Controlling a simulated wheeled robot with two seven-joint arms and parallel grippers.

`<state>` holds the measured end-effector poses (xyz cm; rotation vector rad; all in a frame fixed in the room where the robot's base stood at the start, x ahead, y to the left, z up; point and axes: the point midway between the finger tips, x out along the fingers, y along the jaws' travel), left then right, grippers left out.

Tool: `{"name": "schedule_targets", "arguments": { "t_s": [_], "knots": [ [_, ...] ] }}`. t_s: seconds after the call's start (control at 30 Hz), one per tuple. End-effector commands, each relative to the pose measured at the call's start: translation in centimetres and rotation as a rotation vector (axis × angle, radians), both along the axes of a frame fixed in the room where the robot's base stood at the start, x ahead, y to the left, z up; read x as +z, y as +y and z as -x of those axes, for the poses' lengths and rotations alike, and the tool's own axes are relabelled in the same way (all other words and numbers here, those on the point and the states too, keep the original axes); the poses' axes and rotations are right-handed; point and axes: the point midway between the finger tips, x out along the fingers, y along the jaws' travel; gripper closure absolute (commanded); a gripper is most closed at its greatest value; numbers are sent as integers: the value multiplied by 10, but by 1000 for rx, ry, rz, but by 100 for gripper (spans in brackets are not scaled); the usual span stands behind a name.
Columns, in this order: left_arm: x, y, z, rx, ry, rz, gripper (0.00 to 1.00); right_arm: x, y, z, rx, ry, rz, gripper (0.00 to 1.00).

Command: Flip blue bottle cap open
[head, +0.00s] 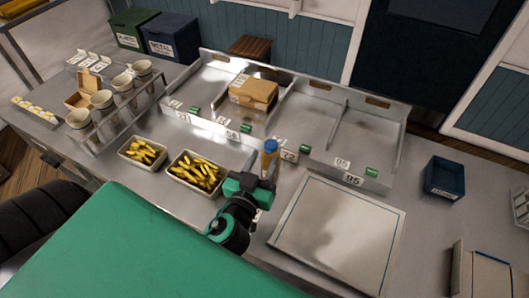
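A small amber-brown bottle (268,160) with a blue cap (270,145) stands upright near the middle of the head view, at the front of the metal trays. The cap sits on top of the bottle and looks closed, though it is small. My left gripper (262,170), black and green with grey fingers, is right at the bottle, just in front of it. The fingers are apart and overlap the bottle's lower part in the view. I cannot tell whether they touch or grip it. My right gripper is not in view.
A flat white-edged tray (392,246) lies to the right. Divided metal trays (372,135) and a cardboard box (254,91) are behind. A dark blue bin (444,178) stands at the right, with clear counter around it.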

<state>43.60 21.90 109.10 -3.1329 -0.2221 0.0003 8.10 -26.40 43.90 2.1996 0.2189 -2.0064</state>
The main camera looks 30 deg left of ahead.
Motion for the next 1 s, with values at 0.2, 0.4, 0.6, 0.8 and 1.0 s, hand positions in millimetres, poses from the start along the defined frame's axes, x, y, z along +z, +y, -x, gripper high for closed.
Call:
{"name": "schedule_targets", "arguments": {
  "t_s": [0.2, 0.4, 0.6, 0.8, 1.0],
  "knots": [
    [0, 2, -14, 0, 1, 1, 64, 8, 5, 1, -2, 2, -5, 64],
    [-1, 2, -16, 0, 1, 1, 64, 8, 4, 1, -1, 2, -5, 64],
    [-1, 2, -16, 0, 0, 1, 81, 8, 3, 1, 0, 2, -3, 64],
    [0, 2, -15, 0, 1, 1, 100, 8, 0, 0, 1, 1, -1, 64],
    [2, 2, -16, 1, 11, 2, 100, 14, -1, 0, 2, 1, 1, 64]
  ]
}}
